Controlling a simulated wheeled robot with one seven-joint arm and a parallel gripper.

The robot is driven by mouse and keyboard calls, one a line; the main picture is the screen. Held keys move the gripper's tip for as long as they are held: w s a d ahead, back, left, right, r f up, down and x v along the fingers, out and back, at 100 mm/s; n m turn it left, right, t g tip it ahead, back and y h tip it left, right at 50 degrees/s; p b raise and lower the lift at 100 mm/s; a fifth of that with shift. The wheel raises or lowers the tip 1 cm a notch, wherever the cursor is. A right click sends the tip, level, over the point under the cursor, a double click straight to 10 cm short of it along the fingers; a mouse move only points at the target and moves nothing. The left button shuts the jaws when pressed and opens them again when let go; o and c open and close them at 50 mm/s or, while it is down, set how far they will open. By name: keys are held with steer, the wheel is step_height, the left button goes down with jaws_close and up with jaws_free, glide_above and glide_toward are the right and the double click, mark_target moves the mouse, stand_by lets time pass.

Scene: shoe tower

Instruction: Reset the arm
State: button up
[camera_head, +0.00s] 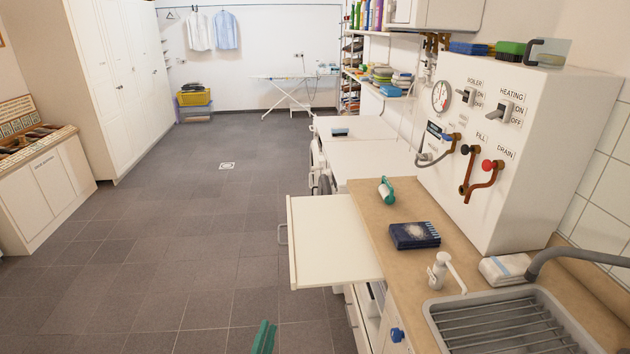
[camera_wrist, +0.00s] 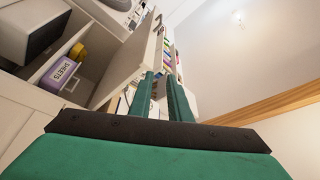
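My gripper (camera_wrist: 160,76) is green with a dark band at its base. In the wrist view its two fingers stand apart with a gap between them, and nothing shows held in the gap. In the head view only a green part of my gripper (camera_head: 264,338) shows at the bottom edge, over the floor and left of the counter. The rest of my arm is out of that view.
A pale door or drawer front (camera_head: 333,240) juts out over the floor from the counter (camera_head: 372,203). A sink (camera_head: 510,325) and boiler box (camera_head: 505,150) stand right. The tiled floor (camera_head: 190,240) at left is clear. A labelled bin (camera_wrist: 62,75) sits in an open cabinet.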

steer(key=s+d+n+y, duration=0.1)
steer(key=s+d+n, duration=0.2)
steer(key=s+d, duration=0.3)
steer(key=s+d+f+n+y, duration=0.1)
steer(key=s+d+n+y, duration=0.15)
steer(key=s, duration=0.65)
steer(key=s+d+n+y, duration=0.1)
steer(key=s+d+n, duration=0.2)
steer(key=s+d, duration=0.3)
steer(key=s+r+n+g, duration=0.2)
steer(key=s+r, duration=0.2)
steer(key=s, duration=0.8)
steer(key=s+r+n+g, duration=0.2)
steer(key=s+r+g, duration=0.1)
steer(key=s, duration=1)
steer(key=shift+a+r+h, duration=0.25)
steer(key=shift+r+h, duration=0.2)
steer(key=shift+r, duration=0.05)
steer(key=shift+w+n, duration=0.15)
steer(key=shift+n, duration=0.1)
